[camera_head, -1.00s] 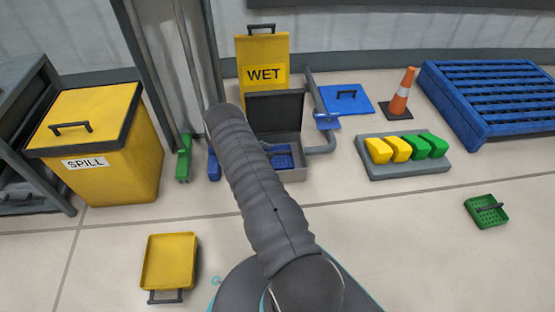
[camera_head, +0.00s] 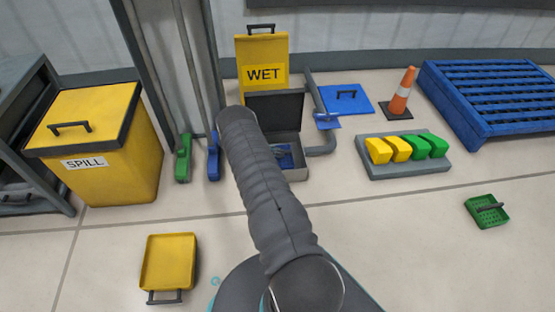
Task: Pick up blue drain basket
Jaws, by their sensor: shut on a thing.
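The blue drain basket (camera_head: 286,162) is inside the open grey box (camera_head: 299,174) in the middle of the view, below the box's raised dark lid. Only part of the basket shows. A small dark grey part of my gripper (camera_head: 279,152) shows at the basket, shut on it. My grey arm crosses in front and hides most of the gripper and the left side of the box. The fingertips are too small to see clearly.
Blue and green long-handled tools stand left. A grey tray (camera_head: 410,168) of yellow and green blocks lies right. The front floor is mostly clear.

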